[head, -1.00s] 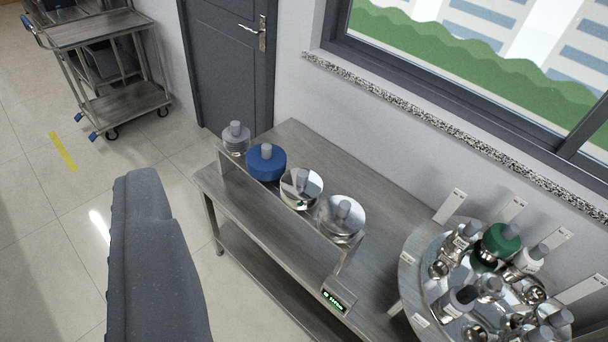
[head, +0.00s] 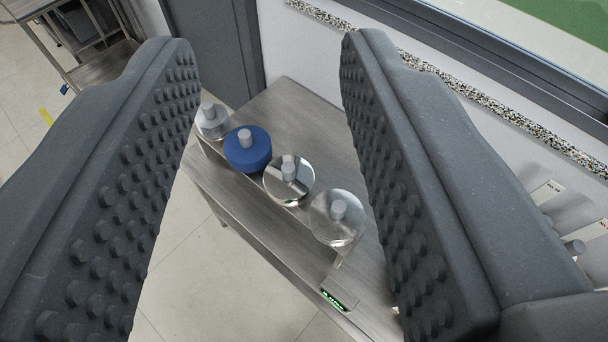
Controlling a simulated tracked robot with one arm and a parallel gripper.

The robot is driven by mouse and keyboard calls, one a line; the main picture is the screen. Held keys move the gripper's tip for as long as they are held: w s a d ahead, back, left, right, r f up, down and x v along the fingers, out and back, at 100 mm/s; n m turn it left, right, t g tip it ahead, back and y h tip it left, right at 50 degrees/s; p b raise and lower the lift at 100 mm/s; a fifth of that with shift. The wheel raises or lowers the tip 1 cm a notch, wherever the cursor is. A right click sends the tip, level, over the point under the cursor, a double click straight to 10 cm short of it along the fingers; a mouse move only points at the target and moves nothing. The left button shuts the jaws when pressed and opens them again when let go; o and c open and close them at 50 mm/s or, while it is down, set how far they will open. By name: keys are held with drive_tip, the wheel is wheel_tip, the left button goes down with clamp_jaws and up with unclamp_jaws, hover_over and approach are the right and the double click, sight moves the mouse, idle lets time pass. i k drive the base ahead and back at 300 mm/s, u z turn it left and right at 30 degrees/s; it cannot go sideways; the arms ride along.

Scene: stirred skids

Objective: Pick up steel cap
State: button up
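The steel cap (head: 289,181) is a shiny mirror-like disc with a grey knob on top. It sits upright in a row of several capped things on a metal table, between a blue cap (head: 247,150) and a clear, glass-like cap (head: 337,217). My gripper (head: 272,62) is open and empty, with one studded finger at each side of the view. The row shows in the gap between the fingers, and the fingers are apart from the caps.
Another clear cap (head: 211,122) stands at the far left end of the row. The metal table (head: 303,112) has bare top behind the row and a small green-lit display (head: 333,300) at its front edge. A wall and window ledge lie behind. A trolley (head: 100,68) stands at upper left.

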sight(289, 180)
drive_tip(key=u, duration=0.05)
drive_tip(key=k, duration=0.45)
drive_tip(key=u, duration=0.45)
drive_tip(key=i, duration=1.15)
drive_tip(key=u, duration=0.3)
